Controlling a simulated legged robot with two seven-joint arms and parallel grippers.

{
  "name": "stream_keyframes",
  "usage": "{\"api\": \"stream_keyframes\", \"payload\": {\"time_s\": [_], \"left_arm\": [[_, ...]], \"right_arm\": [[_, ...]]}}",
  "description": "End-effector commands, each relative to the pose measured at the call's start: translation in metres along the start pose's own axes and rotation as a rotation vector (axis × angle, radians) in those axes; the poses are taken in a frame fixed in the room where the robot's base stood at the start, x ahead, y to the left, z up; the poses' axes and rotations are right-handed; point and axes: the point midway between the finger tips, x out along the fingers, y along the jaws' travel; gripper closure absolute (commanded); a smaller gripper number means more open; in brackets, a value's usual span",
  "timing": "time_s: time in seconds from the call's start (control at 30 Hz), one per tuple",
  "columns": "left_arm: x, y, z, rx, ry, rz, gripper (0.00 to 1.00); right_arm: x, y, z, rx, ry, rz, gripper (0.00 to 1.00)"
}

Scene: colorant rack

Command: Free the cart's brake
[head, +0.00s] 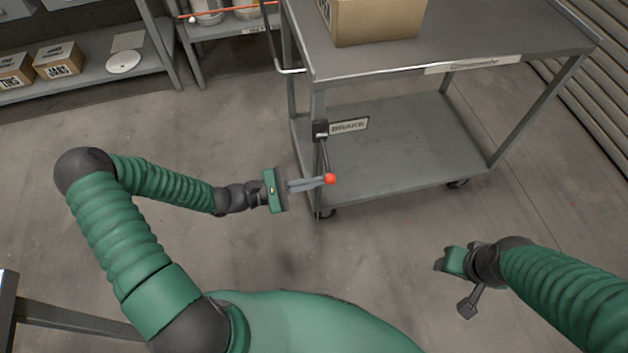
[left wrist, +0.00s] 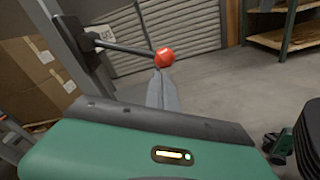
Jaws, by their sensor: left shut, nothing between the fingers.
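The grey metal cart (head: 400,140) stands in the upper right of the head view. Its brake lever ends in a red ball knob (head: 330,179) and hangs down from a dark pivot beside a "BRAKE" label (head: 349,126) on the near left leg. My left gripper (head: 318,182) is shut and empty, its fingertips right by the knob. In the left wrist view the knob (left wrist: 165,57) shows just beyond the shut fingers (left wrist: 161,88); I cannot tell whether they touch.
A cardboard box (head: 375,20) sits on the cart's top shelf. Shelving (head: 90,75) with small boxes stands at the upper left. A shutter wall (head: 590,60) is behind the cart at the right. The floor left of the cart is clear.

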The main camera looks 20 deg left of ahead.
Motion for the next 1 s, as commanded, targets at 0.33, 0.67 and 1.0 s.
{"api": "stream_keyframes", "payload": {"time_s": [0.33, 0.67, 1.0], "left_arm": [[0.000, 0.000, 0.009, -0.058, -0.002, -0.004, 1.00], [-0.001, 0.000, 0.022, -0.142, -0.003, -0.011, 1.00], [-0.003, 0.005, 0.058, -0.407, -0.004, -0.030, 1.00]], "right_arm": [[-0.016, 0.000, -0.004, 0.000, 0.000, 0.000, 0.50], [-0.039, 0.000, -0.009, 0.000, 0.000, 0.000, 0.50], [-0.101, 0.000, -0.024, 0.000, 0.000, 0.000, 0.50]]}}
